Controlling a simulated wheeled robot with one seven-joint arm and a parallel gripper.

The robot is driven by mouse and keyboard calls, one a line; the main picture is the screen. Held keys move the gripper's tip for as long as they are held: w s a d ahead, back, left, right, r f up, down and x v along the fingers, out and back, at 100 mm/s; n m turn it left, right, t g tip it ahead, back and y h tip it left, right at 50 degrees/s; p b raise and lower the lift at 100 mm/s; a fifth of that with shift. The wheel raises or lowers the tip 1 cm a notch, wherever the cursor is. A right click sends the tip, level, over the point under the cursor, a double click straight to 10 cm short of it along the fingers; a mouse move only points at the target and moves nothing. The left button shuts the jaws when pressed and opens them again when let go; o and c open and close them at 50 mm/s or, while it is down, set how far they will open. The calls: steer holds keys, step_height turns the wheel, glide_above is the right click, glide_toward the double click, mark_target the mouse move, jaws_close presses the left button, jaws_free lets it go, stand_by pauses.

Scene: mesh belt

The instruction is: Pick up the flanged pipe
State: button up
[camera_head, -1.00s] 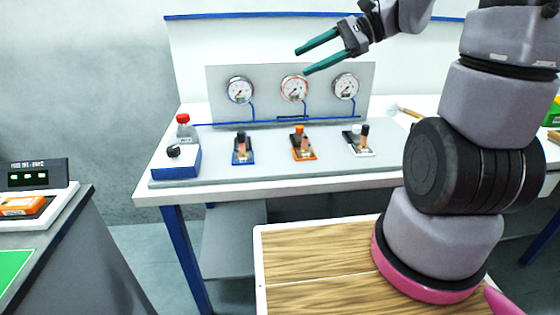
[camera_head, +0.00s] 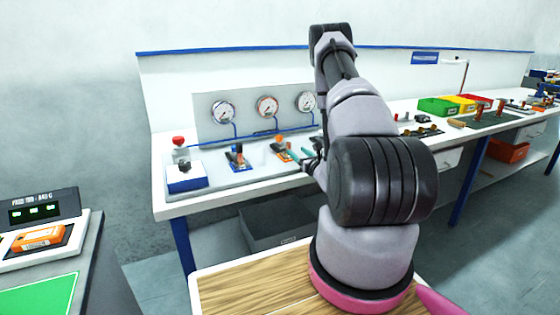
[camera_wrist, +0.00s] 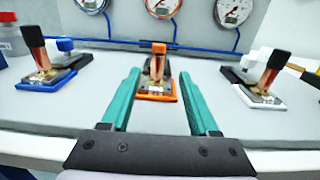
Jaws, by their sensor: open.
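I cannot pick out a flanged pipe for certain. Copper-coloured upright pieces stand on three small bench units: a blue-based one (camera_wrist: 45,75), an orange-based one (camera_wrist: 155,88) and a white-based one (camera_wrist: 255,90) in the wrist view. My gripper (camera_wrist: 160,90) has teal fingers, spread apart and empty, with the orange-based unit beyond and between them. In the head view my gripper (camera_head: 298,154) is low over the bench beside the orange-based unit (camera_head: 282,152), partly hidden by my arm. The white-based unit is hidden there.
A panel with three gauges (camera_head: 267,107) and blue piping stands behind the units. A blue box (camera_head: 185,180) is at the bench's left end. Coloured bins (camera_head: 437,107) and small parts on a dark mat (camera_head: 490,120) lie farther right. A scale (camera_head: 40,235) stands at left.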

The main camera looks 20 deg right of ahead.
steer(key=shift+w+f, duration=0.2)
steer(key=shift+w, duration=0.1)
steer(key=w, duration=1)
steer(key=shift+a, duration=0.35)
steer(key=shift+s, duration=0.1)
jaws_close()
stand_by(0.6)
